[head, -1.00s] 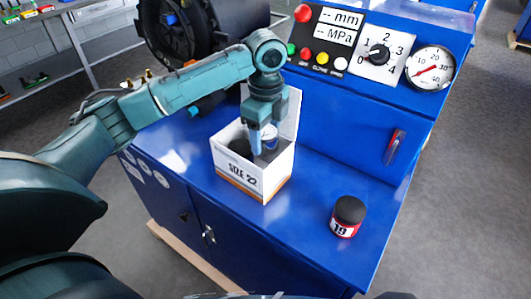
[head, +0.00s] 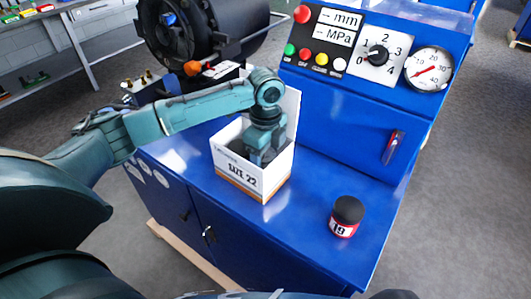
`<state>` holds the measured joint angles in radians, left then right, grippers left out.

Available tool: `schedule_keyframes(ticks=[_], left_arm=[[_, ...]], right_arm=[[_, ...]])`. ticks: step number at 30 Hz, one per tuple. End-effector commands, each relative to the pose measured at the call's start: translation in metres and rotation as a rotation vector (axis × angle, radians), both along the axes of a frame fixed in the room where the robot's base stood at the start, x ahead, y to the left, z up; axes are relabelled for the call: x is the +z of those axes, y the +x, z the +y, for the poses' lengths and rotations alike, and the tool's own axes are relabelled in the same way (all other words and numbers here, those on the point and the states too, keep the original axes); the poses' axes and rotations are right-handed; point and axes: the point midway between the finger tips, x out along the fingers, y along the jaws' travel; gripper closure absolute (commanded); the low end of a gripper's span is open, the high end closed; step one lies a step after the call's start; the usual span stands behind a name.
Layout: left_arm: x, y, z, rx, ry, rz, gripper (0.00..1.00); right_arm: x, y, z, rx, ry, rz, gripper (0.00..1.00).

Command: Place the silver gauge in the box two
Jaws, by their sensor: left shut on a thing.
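My left gripper (head: 260,157) points down inside the open white box (head: 240,172), whose front reads "SIZE 22" above an orange stripe. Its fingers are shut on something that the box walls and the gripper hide. I cannot make out a loose silver gauge. A round dial gauge (head: 429,69) with a white face is fixed on the console at the upper right. My right gripper is not in view.
The box stands on the blue machine top (head: 290,215). A black-topped can with a red band and label "19" (head: 346,216) stands to its right. A black machine drum (head: 190,45) is behind my left arm. The top between box and can is clear.

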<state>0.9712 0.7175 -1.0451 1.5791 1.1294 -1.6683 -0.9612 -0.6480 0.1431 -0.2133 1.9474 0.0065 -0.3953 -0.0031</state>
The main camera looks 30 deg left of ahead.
Motion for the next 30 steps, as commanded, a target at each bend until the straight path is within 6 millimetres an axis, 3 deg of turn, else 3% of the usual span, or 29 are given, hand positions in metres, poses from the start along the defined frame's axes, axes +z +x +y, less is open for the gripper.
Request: schedule_keyframes(ticks=[9, 10, 12, 22, 26, 30], left_arm=[[-0.006, 0.000, 0.000, 0.000, -0.001, -0.002, 0.69], [-0.006, 0.000, 0.000, 0.000, -0.001, -0.001, 0.39], [-0.006, 0.000, 0.000, 0.000, -0.001, -0.001, 0.33], [-0.001, 0.001, 0.000, 0.000, 0.000, -0.002, 0.32], [0.016, 0.001, 0.000, -0.001, -0.002, -0.005, 0.32], [0.047, 0.001, 0.000, -0.001, -0.002, -0.007, 0.32]], right_arm=[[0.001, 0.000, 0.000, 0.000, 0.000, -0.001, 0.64], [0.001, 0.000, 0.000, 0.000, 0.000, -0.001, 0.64], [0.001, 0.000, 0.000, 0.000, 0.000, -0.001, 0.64], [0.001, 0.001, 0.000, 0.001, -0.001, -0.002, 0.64], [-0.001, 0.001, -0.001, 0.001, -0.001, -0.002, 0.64], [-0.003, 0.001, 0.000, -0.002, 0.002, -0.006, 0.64]])
